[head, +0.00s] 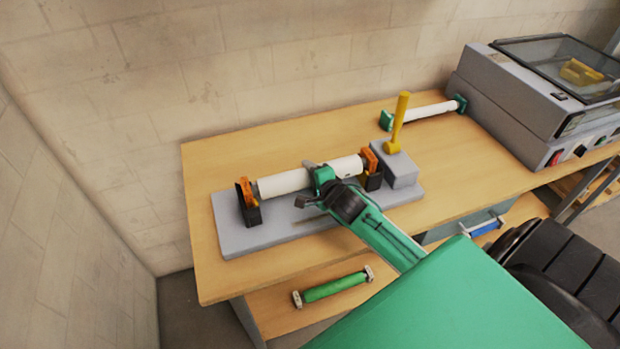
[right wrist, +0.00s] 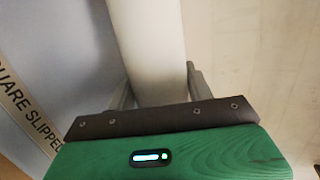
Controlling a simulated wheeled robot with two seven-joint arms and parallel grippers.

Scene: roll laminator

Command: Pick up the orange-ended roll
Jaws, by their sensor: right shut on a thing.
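The orange-ended roll (head: 286,183) is a white cylinder with an orange end piece at each end. In the head view it lies across two black holders on a grey base plate (head: 236,238) on the table. My right gripper (head: 318,171) is around the middle of the roll, shut on it. In the right wrist view the white roll (right wrist: 150,50) runs between the two grey fingers (right wrist: 158,88). Whether the roll is lifted off its holders I cannot tell. My left gripper is not in view.
A grey block with a yellow handle (head: 401,118) stands at the plate's right end. Behind it lies a green-ended white roll (head: 432,111). The grey laminator (head: 520,95) stands at the right. A green roll (head: 335,287) lies on the lower shelf. A wall is close on the left.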

